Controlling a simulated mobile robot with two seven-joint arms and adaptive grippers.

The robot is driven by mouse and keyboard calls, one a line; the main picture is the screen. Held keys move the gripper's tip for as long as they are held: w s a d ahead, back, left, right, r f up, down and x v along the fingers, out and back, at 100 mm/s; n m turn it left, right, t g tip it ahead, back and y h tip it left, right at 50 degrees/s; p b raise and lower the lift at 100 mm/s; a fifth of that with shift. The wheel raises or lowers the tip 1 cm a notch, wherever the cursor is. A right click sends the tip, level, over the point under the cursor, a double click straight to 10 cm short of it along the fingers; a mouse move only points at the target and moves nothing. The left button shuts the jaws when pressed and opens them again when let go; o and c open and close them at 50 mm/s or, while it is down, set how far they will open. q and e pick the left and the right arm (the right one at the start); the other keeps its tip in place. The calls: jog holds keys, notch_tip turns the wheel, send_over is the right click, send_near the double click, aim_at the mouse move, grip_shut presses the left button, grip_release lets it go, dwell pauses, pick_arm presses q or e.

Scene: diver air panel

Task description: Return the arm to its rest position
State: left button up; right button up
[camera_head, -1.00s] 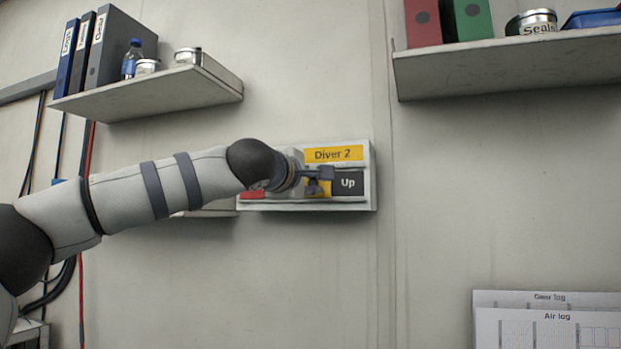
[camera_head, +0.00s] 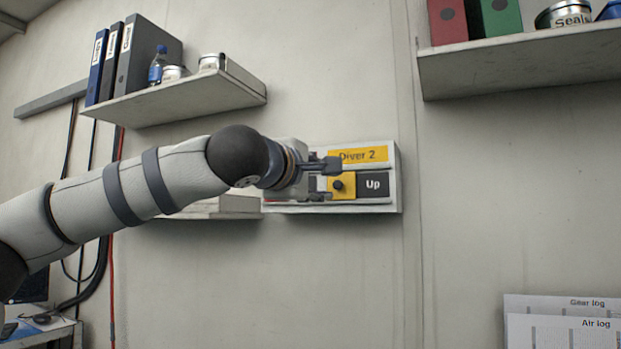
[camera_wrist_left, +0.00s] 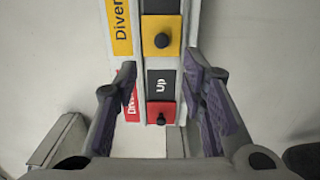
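The wall panel (camera_head: 398,190) has a yellow "Diver 2" label (camera_head: 368,154), a black "Up" plate (camera_head: 374,184) and a yellow square with a black knob (camera_head: 342,186). My left gripper (camera_head: 327,179) is in front of the panel's left part and hides it. In the left wrist view my left gripper (camera_wrist_left: 158,88) is open, with nothing between its fingers touching them. That view shows the yellow square's knob (camera_wrist_left: 162,40), another "Up" plate (camera_wrist_left: 161,84), a red label (camera_wrist_left: 130,95) and a red square with a black knob (camera_wrist_left: 166,113). My right gripper is out of view.
A shelf (camera_head: 190,98) with binders, a bottle and tins is above my left arm. Another shelf (camera_head: 520,66) is at the upper right. A small ledge (camera_head: 215,207) lies behind the arm. Log sheets (camera_head: 562,322) hang at the lower right. Bare wall lies below the panel.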

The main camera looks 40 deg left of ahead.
pick_arm(q)
jog(key=shift+v, duration=1.85)
